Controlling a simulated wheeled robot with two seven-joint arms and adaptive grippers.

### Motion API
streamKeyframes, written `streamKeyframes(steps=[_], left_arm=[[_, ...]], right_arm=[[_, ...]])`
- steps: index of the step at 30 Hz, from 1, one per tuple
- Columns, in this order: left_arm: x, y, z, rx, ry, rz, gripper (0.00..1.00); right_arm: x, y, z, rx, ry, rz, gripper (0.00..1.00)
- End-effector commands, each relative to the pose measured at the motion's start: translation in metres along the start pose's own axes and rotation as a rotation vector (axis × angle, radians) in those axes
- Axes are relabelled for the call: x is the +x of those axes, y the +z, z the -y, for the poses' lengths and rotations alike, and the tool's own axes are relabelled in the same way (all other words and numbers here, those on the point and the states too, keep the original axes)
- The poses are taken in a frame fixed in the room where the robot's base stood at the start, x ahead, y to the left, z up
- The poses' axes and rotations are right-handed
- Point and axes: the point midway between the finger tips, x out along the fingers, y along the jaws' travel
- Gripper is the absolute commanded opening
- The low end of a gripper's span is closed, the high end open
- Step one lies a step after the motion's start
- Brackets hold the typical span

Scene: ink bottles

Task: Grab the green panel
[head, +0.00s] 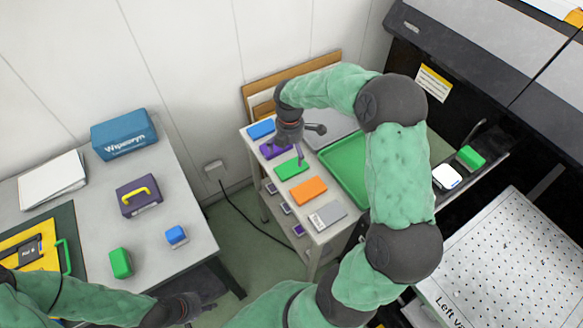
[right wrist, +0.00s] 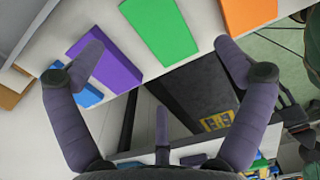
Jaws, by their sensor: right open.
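The green panel (head: 293,168) lies flat on the white cart top (head: 338,228), between a purple panel (head: 276,149) and an orange panel (head: 308,191). In the right wrist view the green panel (right wrist: 160,30) shows at the top, in the gap between the spread fingers. My right gripper (head: 309,146) is open and empty above the cart, close to the green and purple panels; one finger overlaps the green panel's edge in the head view. My left gripper (head: 192,308) is low over the floor by the left table, away from the cart; its finger opening is unclear.
A blue panel (head: 261,128), a grey panel (head: 327,215) and a green tray (head: 347,168) share the cart top. The left table (head: 185,210) bears a blue case (head: 124,134), a purple toolbox (head: 138,196) and small blocks. A dark machine (head: 480,60) stands at right.

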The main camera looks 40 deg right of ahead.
Motion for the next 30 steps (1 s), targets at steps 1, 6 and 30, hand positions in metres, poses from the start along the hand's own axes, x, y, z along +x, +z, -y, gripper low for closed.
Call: streamKeyframes(steps=[1,6,30], left_arm=[[0.004,0.0,0.002,0.0,0.0,0.0,0.4],[0.008,-0.001,0.003,0.001,0.0,-0.001,0.4],[0.028,-0.002,0.01,0.001,0.0,-0.001,0.4]], right_arm=[[0.011,0.0,0.001,0.0,-0.003,0.0,1.0],[0.024,0.0,0.0,0.0,-0.001,0.0,1.0],[0.073,-0.003,-0.005,0.0,0.0,0.0,0.69]])
